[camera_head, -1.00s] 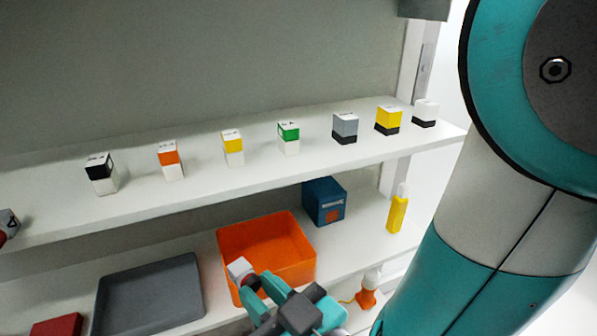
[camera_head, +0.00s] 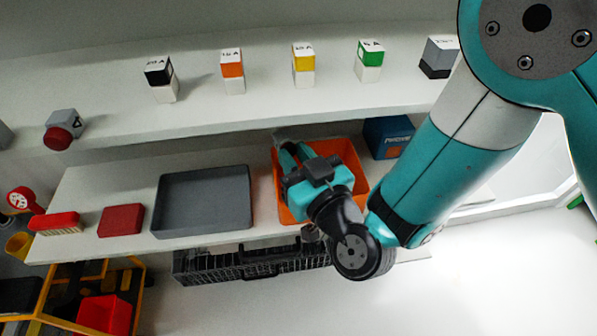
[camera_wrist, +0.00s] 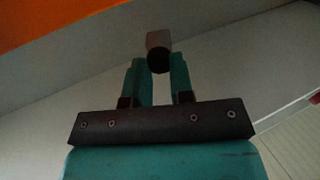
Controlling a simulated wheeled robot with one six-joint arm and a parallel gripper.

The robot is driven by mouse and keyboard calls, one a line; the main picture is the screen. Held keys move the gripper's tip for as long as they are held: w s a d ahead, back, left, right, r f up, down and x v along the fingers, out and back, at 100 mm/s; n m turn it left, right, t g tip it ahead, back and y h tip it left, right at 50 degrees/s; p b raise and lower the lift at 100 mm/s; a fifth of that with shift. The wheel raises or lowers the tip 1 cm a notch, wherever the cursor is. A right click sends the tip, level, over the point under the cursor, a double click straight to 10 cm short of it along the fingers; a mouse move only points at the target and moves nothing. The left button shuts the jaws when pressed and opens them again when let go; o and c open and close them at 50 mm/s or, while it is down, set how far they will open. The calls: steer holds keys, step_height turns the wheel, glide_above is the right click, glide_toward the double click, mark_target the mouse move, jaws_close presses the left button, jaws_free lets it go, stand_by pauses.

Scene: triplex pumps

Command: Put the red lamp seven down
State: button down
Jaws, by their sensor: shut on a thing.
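My gripper (camera_head: 284,152) is in front of the orange bin (camera_head: 345,152) on the lower shelf, below the edge of the upper shelf. It is shut on a small blocky thing, taken as the red lamp seven (camera_wrist: 158,42). In the wrist view it sits between the teal fingertips, with a dull grey-brown body and a dark rounded end. No clear red shows on it in this dim light. In the head view it is mostly hidden by the fingers and hard to make out.
The upper shelf bears a row of small blocks, such as the orange-and-white one (camera_head: 232,72), and a grey box with a red round front (camera_head: 62,131). On the lower shelf are a grey tray (camera_head: 203,232), apparently empty, a red block (camera_head: 121,220) and a blue box (camera_head: 388,136).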

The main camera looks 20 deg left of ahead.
steer(key=shift+w+a+f+b, duration=0.1)
steer(key=shift+w+f+b, duration=0.05)
steer(key=shift+f+b, duration=2.2)
steer(key=c, duration=1)
jaws_free()
steer(key=shift+f, duration=0.15)
